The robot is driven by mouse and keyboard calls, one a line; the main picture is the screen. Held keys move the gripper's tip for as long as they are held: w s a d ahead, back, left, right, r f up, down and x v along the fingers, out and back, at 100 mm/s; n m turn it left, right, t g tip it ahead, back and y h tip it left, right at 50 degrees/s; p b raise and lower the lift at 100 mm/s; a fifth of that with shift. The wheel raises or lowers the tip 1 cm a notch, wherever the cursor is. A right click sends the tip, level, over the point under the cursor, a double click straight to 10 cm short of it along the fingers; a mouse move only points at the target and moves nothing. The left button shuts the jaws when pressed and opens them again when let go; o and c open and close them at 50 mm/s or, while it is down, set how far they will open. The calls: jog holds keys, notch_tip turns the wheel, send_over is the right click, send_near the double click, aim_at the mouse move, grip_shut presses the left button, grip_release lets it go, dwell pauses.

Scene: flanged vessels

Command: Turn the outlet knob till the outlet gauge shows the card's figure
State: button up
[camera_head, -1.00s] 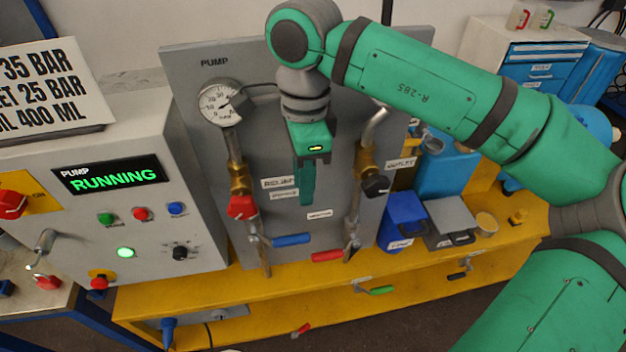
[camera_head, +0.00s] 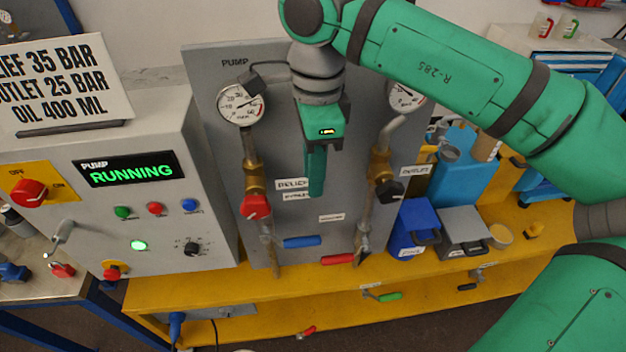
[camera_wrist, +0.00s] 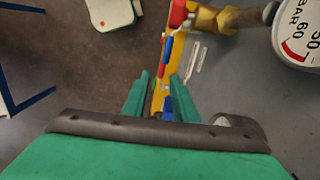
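The outlet knob (camera_head: 389,191) is black, on a brass valve on the right pipe, beside the OUTLET label. The outlet gauge (camera_head: 405,97) is a round white dial above it, partly covered by my arm; its reading is too small to tell. The card (camera_head: 62,88) at upper left reads OUTLET 25 BAR, its left edge cut off. My gripper (camera_head: 317,188) points down in front of the panel, between the two pipes, left of the outlet knob and apart from it. In the wrist view my gripper's fingers (camera_wrist: 161,75) are spread with nothing gripped between them.
A red knob (camera_head: 256,206) sits on the left pipe, under another gauge (camera_head: 241,104). Blue (camera_head: 302,241) and red (camera_head: 337,259) lever handles are below. The control box display (camera_head: 130,170) reads RUNNING. Blue containers (camera_head: 411,228) stand right of the panel on the yellow bench.

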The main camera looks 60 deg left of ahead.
notch_tip(320, 180, up, 8)
jog(key=shift+w+f, duration=0.1)
dwell(0.4)
